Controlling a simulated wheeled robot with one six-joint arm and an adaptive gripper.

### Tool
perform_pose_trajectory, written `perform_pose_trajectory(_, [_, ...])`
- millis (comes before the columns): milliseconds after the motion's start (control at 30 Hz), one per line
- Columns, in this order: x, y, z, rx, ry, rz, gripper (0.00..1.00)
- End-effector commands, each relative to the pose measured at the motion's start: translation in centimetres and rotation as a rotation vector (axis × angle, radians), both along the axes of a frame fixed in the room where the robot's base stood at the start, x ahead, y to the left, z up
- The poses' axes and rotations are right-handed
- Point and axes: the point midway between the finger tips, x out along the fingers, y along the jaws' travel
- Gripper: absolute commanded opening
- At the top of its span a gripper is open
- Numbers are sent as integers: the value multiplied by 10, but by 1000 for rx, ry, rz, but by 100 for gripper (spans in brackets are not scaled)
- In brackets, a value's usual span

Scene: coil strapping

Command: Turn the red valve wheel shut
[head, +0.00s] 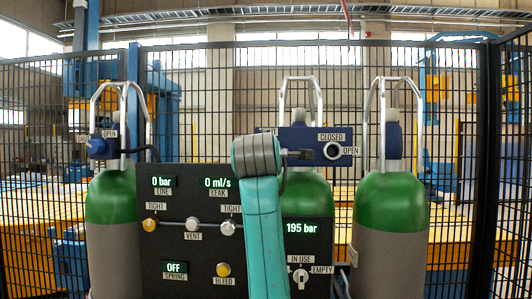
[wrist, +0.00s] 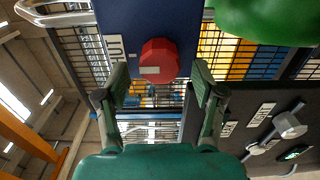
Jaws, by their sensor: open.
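The red valve wheel (wrist: 160,60) shows in the wrist view on a dark blue block (wrist: 158,18). It is faceted, with a pale mark on its face. A white label (wrist: 115,48), partly cut off, ends in "HUT" beside it. My gripper (wrist: 161,78) is open, with one finger to the left of the wheel and one to the right. A gap shows on both sides, and I see no contact. In the head view my teal arm covers part of the blue block (head: 300,140), and the red wheel is hidden there.
A dark panel (head: 180,245) with readouts, knobs and labels stands in front of green cylinders (head: 395,205). Its knobs (wrist: 290,125) are close to the right of my gripper in the wrist view. A round fitting (head: 332,151) has CLOSED and OPEN labels. A mesh fence (head: 455,120) stands behind.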

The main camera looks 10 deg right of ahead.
Motion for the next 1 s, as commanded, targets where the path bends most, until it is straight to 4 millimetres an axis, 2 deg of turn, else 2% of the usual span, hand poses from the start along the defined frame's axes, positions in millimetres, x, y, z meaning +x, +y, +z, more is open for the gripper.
perform_pose_trajectory(300, [-59, 20, 0, -1, -2, 2, 69])
perform_pose_trajectory(500, [-87, 29, -1, -1, -1, 1, 69])
perform_pose_trajectory(700, [-100, 33, -1, -1, 1, 2, 69])
perform_pose_trajectory(1000, [-101, 33, -1, -1, 1, 1, 69])
